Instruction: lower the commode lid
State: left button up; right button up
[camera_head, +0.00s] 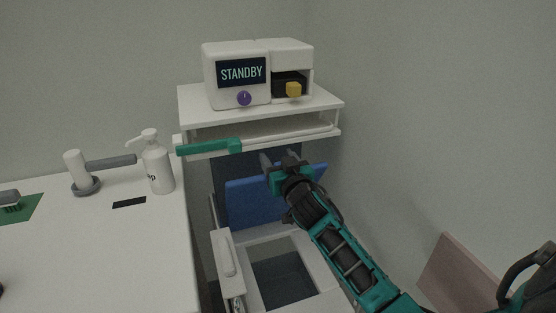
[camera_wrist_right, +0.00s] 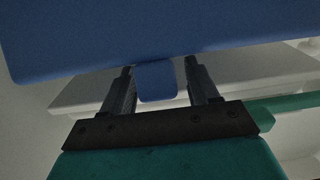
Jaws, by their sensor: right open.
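The commode lid is a blue panel (camera_head: 248,203) that stands raised at the back of the commode (camera_head: 228,264), above its open seat. My right gripper (camera_head: 279,161) is at the lid's upper edge and covers part of it. In the right wrist view the lid (camera_wrist_right: 150,35) fills the top of the picture. A small blue tab (camera_wrist_right: 156,88) on its edge shows between the two spread fingers of my right gripper (camera_wrist_right: 160,80). The gripper is open, and I cannot tell whether a finger touches the tab. My left gripper is not in view.
A white shelf unit (camera_head: 190,105) with a green-ended rail (camera_head: 210,146) stands behind the commode, bearing a device reading STANDBY (camera_head: 226,92). A white counter (camera_head: 95,255) with a pump bottle (camera_head: 157,170) is at left. A wall closes the right side.

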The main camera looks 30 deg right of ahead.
jog(key=shift+c, duration=0.4)
grip_shut()
dwell(0.4)
